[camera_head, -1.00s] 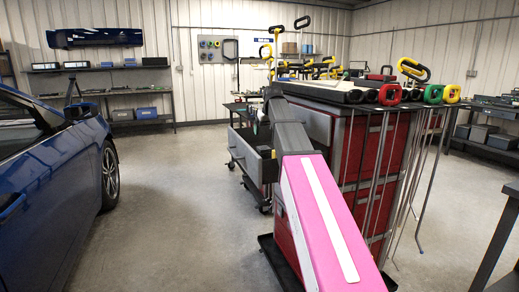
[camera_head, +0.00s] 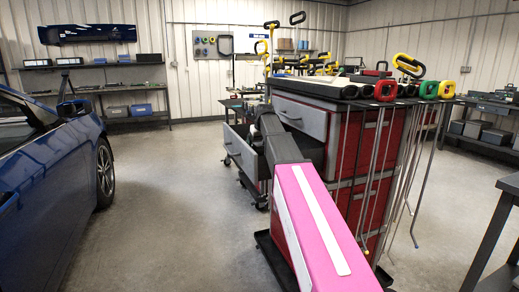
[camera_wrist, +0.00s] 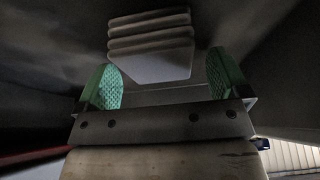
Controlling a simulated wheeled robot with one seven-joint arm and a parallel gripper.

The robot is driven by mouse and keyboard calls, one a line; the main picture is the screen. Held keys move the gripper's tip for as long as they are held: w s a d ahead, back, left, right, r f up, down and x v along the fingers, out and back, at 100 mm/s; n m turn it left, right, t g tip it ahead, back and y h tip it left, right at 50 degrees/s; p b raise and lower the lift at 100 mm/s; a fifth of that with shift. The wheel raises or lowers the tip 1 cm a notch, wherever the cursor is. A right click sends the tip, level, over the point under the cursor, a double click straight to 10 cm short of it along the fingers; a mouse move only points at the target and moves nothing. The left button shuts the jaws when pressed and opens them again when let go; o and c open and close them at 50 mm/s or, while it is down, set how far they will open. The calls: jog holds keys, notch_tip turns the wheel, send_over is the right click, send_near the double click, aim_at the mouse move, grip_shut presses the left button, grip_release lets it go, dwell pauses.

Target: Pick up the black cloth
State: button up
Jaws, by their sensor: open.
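In the wrist view my gripper (camera_wrist: 165,72) is open, with one green ridged finger pad on each side. A folded, layered stack (camera_wrist: 150,45) lies ahead, between the fingers in the picture and apart from both. It looks grey in the dim light; I cannot tell for certain that it is the black cloth. Dark surfaces surround it. In the head view my pink arm reaches to an open drawer (camera_head: 240,150) of the red and grey tool cabinet (camera_head: 345,140). My gripper and the drawer's contents are hidden there.
Long metal rods with coloured handles, one red (camera_head: 386,90), hang along the cabinet's right side. A blue car (camera_head: 50,165) stands at the left. A dark table (camera_head: 505,200) is at the right edge. The floor between car and cabinet is clear.

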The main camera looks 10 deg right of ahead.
aim_at(259, 143)
jog(key=shift+w+f, duration=0.2)
jog(key=shift+f, duration=0.2)
jog(key=c, duration=1)
notch_tip(259, 143, up, 10)
jog(key=shift+r, duration=0.1)
jog(key=o, duration=0.3)
jog(key=shift+c, duration=1.2)
jog(key=shift+s, duration=0.1)
